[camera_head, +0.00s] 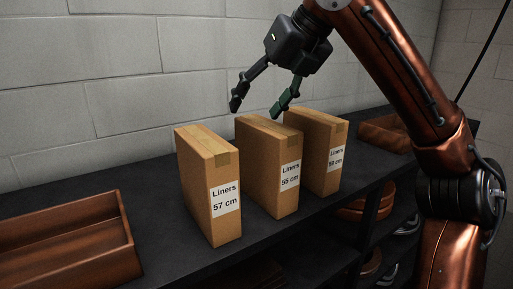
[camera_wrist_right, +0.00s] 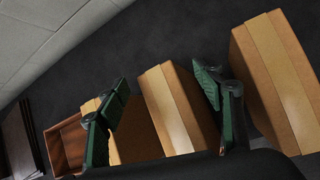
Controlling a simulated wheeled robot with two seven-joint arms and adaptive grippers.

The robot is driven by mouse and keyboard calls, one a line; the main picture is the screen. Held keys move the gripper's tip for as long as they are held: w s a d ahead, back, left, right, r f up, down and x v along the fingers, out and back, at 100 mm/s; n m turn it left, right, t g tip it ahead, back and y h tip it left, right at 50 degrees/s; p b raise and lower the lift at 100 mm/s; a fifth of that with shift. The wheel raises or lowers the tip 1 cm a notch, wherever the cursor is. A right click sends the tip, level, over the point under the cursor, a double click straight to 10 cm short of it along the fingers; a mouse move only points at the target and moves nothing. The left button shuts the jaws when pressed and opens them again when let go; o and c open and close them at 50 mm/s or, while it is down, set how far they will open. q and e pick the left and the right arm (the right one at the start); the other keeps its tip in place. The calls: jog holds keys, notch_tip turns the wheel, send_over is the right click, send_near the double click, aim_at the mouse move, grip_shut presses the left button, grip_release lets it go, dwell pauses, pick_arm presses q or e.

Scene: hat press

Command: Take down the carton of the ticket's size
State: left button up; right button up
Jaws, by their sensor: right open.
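Three brown cartons stand upright in a row on the dark shelf. The near left carton (camera_head: 209,184) is labelled "Liners 57 cm", the middle carton (camera_head: 269,165) "Liners 55 cm". The far right carton (camera_head: 319,150) has a smaller label that I cannot read surely, perhaps 58 cm. My right gripper (camera_head: 256,107) is open and empty above the middle carton. In the right wrist view its fingers (camera_wrist_right: 163,98) are spread on either side of the middle carton's taped top (camera_wrist_right: 168,105), seemingly not touching it. No ticket shows. My left gripper is not in view.
An open brown tray (camera_head: 70,240) stands on the shelf at the left, and another brown tray (camera_head: 385,134) at the far right. A block wall (camera_head: 120,75) rises close behind the cartons. Brown items lie on a lower level beneath.

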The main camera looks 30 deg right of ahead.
aim_at(269, 126)
jog(key=s, duration=0.1)
jog(key=s+f+n+g, duration=0.1)
jog(key=s, duration=0.1)
jog(key=s+a+n+g+h, duration=0.1)
jog(key=shift+s+f+p, duration=0.2)
jog(key=shift+s+p, duration=0.1)
jog(key=shift+p, duration=0.05)
jog(key=f, duration=0.2)
jog(key=f+n, duration=0.1)
jog(key=shift+s+g+h, duration=0.4)
jog(key=shift+w+a+f, duration=0.1)
jog(key=shift+w+f, duration=0.25)
jog(key=shift+f, duration=0.1)
jog(key=shift+w+f, duration=0.25)
jog(key=shift+f, duration=0.3)
jog(key=x, duration=0.3)
jog(key=shift+w+f, duration=0.15)
jog(key=shift+w, duration=0.3)
jog(key=shift+d+f, duration=0.2)
jog(key=shift+f, duration=0.05)
jog(key=shift+f, duration=0.25)
jog(key=shift+c, duration=0.5)
jog(key=c, duration=1.3)
